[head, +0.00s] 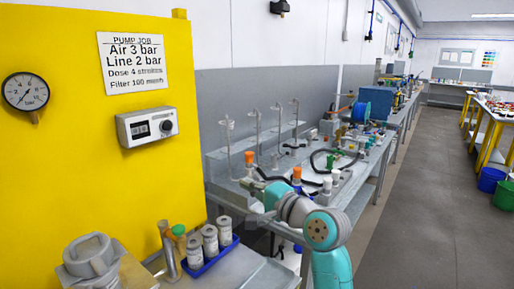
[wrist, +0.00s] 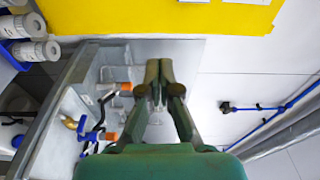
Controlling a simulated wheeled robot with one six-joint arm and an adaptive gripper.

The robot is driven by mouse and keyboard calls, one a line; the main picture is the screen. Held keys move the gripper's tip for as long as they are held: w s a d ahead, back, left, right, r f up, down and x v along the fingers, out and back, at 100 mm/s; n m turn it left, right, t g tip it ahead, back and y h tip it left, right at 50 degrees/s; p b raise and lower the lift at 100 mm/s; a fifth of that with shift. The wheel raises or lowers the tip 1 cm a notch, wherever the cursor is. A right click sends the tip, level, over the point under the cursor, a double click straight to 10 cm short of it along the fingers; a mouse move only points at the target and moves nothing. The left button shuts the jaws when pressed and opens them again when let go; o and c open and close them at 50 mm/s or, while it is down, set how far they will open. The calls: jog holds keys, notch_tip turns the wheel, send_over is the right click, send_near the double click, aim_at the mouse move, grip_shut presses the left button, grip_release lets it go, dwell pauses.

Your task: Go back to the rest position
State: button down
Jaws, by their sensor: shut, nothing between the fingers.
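My gripper (wrist: 159,70) fills the middle of the wrist view, with its two dark green fingers together and nothing between them. In the head view my teal and grey arm rises from the bottom right of centre and bends left over the front of the workbench (head: 358,197). The gripper end there is small and partly hidden among the bench items, near an orange-capped piece (head: 249,158). In the wrist view the bench (wrist: 60,110) lies to the left of the fingers, and they appear apart from it.
A yellow panel (head: 90,200) with a gauge (head: 26,91) and a display box (head: 147,127) stands at left. A blue tray (head: 212,259) holds several white-capped jars. A grey clamp-like part (head: 90,258) sits at lower left. The aisle floor (head: 420,200) at right is clear.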

jog(key=s+d+f+t+h, duration=0.1)
jog(key=s+d+f+h, duration=0.25)
jog(key=s+f, duration=0.55)
jog(key=s+d+f+h, duration=0.2)
jog(key=s+d+f, duration=0.25)
jog(key=f, duration=0.85)
jog(key=s+d+f+t+h, duration=0.1)
jog(key=s+d+f+h, duration=0.35)
jog(key=f, duration=0.65)
jog(key=s+d+f+n, duration=0.1)
jog(key=s+d+f, duration=0.1)
jog(key=s, duration=0.4)
jog(key=s+d+f+n, duration=0.1)
jog(key=s+d+f, duration=0.1)
jog(key=s, duration=0.5)
jog(key=s+d+r+n, duration=0.1)
jog(key=s+n, duration=0.1)
jog(key=s, duration=0.6)
jog(key=s+d+r+n+h, duration=0.1)
jog(key=s+r+n, duration=0.1)
jog(key=s, duration=0.7)
jog(key=s+d+r+n+h, duration=0.1)
jog(key=s+d+r+n, duration=0.1)
jog(key=s, duration=0.7)
jog(key=shift+s+n+g, duration=0.25)
jog(key=shift+n+g, duration=0.05)
jog(key=shift+n, duration=0.1)
jog(key=shift+a, duration=0.2)
